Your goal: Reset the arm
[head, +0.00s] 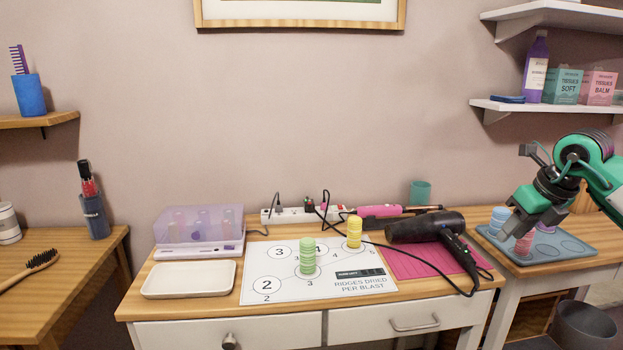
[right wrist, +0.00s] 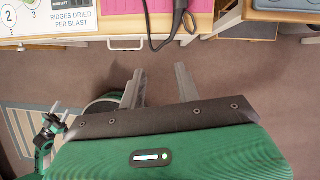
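My right gripper (head: 516,222) hangs at the right of the head view, in front of the blue-grey tray (head: 565,250). In the right wrist view its two fingers (right wrist: 160,76) stand apart with only floor between them, so it is open and empty. It partly covers a pink ridged roller (head: 525,245) on the tray; the gripper appears nearer to the camera than the roller. My left gripper is not in the head view.
The white mat (head: 315,287) holds a green roller stack (head: 307,256) and a yellow one (head: 354,231). A black hair dryer (head: 425,228) lies by the pink mat (head: 405,263). An empty white tray (head: 189,279) sits left. A grey bin (head: 583,326) stands below right.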

